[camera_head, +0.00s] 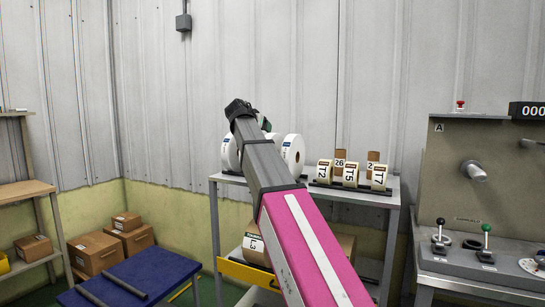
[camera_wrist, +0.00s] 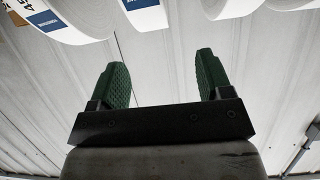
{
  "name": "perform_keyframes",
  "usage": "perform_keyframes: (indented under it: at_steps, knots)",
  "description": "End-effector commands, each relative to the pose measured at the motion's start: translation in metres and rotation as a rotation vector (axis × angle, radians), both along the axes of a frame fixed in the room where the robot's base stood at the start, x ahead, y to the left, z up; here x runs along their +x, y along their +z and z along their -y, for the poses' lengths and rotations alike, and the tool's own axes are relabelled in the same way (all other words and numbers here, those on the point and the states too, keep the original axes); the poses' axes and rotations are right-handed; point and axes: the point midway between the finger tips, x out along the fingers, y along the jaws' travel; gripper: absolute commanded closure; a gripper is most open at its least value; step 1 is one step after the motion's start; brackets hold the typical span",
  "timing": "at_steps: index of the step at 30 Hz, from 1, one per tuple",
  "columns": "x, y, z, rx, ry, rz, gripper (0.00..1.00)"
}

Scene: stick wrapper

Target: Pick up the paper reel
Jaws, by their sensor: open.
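White paper reels with blue labels stand on the top shelf of a grey rack in the head view; one reel (camera_head: 290,152) shows right of my arm and another reel (camera_head: 230,152) shows left of it. My arm hides the space between them. My gripper (camera_head: 262,121) is above and around the reels there, mostly hidden behind the wrist. In the wrist view my gripper (camera_wrist: 162,72) is open, with two green pads apart and nothing between them. Several reels show along the top edge, including a large reel (camera_wrist: 68,20) and a blue-labelled reel (camera_wrist: 146,14) beyond the gap.
The grey rack (camera_head: 345,191) also holds smaller rolls marked T2 (camera_head: 325,171), T5 (camera_head: 350,175) and T7 (camera_head: 379,177) on a black holder. A machine (camera_head: 485,180) stands right. A blue table (camera_head: 150,270) and cardboard boxes (camera_head: 95,252) are left. The corrugated wall (camera_head: 300,70) is close behind.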

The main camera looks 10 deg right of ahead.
Motion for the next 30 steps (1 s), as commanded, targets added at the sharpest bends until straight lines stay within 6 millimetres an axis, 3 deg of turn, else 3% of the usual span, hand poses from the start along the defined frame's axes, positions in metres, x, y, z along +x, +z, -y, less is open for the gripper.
perform_keyframes:
  at_steps: [8,17,24,30]
  knots:
    - [0.031,-0.016,0.022,-0.001,0.0,-0.002,0.28]
    - [0.044,-0.024,0.038,0.0,-0.001,-0.002,0.28]
    - [0.067,-0.036,0.058,-0.001,0.0,-0.002,0.28]
    - [0.069,-0.038,0.06,-0.001,0.001,-0.002,0.28]
